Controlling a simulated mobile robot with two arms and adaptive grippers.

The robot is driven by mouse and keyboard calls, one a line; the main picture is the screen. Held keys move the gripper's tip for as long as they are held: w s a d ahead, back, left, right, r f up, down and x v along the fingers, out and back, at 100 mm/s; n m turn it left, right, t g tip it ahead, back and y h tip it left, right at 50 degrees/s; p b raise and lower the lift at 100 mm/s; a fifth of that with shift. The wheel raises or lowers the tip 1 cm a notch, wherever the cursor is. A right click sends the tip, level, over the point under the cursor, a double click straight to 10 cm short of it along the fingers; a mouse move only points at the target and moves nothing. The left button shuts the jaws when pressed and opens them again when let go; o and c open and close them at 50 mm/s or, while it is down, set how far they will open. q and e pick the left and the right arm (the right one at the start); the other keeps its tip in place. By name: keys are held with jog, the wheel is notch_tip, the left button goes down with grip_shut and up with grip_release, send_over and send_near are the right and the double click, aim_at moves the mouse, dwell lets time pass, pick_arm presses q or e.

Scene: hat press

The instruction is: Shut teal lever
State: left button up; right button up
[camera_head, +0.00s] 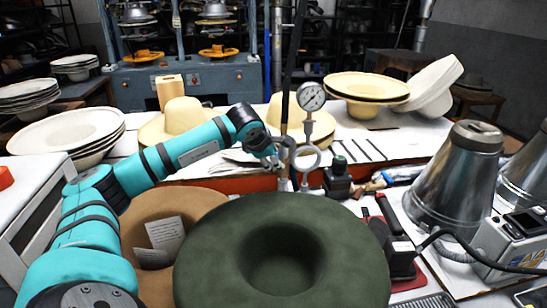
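No teal lever stands out; the only clear teal is on my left arm. That arm comes in from the left and reaches to the middle of the bench. My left gripper (276,160) is at its end, small and dark, beside metal fittings. Whether its fingers are apart or closed, or touch the fittings, I cannot tell. A long dark bar (294,55) rises, slightly tilted, just right of the gripper. My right gripper is not in view.
A large dark green hat (350,240) fills the front middle, with a brown hat (200,203) behind its left side. Metal cones (455,180) and a white device (510,240) with a black cable stand at right. Pale hats (180,117) and stacked pale shapes (65,128) sit behind.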

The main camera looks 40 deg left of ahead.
pick_arm(q)
jog(key=v, duration=1.2)
